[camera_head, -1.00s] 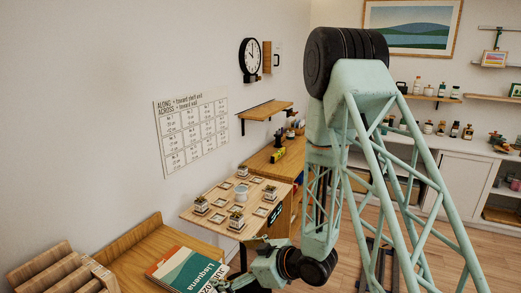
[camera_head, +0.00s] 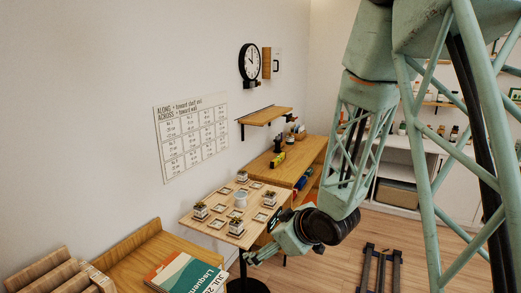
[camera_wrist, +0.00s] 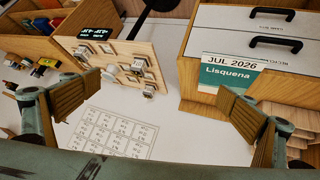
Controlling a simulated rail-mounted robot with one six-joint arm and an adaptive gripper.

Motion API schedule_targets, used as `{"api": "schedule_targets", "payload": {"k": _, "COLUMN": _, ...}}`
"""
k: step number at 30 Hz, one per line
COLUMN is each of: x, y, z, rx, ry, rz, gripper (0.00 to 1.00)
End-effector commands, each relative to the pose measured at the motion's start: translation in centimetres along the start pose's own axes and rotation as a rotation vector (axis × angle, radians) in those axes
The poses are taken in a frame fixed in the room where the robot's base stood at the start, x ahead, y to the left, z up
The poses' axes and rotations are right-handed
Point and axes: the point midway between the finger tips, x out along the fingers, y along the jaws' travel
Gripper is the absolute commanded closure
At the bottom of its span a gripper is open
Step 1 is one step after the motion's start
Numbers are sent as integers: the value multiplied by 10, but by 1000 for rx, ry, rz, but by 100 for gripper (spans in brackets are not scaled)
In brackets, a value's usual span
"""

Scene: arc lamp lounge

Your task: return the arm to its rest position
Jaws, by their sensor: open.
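My mint-green arm stands on the right of the head view, bent at the elbow. My gripper (camera_head: 252,259) hangs low beside the near right corner of the small plant table (camera_head: 190,224), apart from it as far as I can tell. In the wrist view my gripper (camera_wrist: 150,105) has its two brown-padded fingers spread wide, with nothing between them. The plant table also shows in the wrist view (camera_wrist: 85,57).
Several small potted plants and a pale cup (camera_head: 240,199) stand on the plant table. A magazine (camera_head: 186,272) lies on the wooden cabinet at front left. A wall chart (camera_head: 192,137) hangs behind. Open floor (camera_head: 330,268) lies right of my gripper.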

Motion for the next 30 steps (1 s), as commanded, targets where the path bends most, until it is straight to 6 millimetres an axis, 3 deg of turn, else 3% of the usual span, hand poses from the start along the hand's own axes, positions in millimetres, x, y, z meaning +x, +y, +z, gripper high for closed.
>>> {"api": "schedule_targets", "payload": {"k": 15, "x": -83, "y": 45, "z": 4, "rx": 75, "ry": -124, "rz": 129, "gripper": 0}}
{"api": "schedule_targets", "payload": {"k": 30, "x": -172, "y": 64, "z": 16, "rx": 181, "ry": -233, "rz": 228, "gripper": 0}}
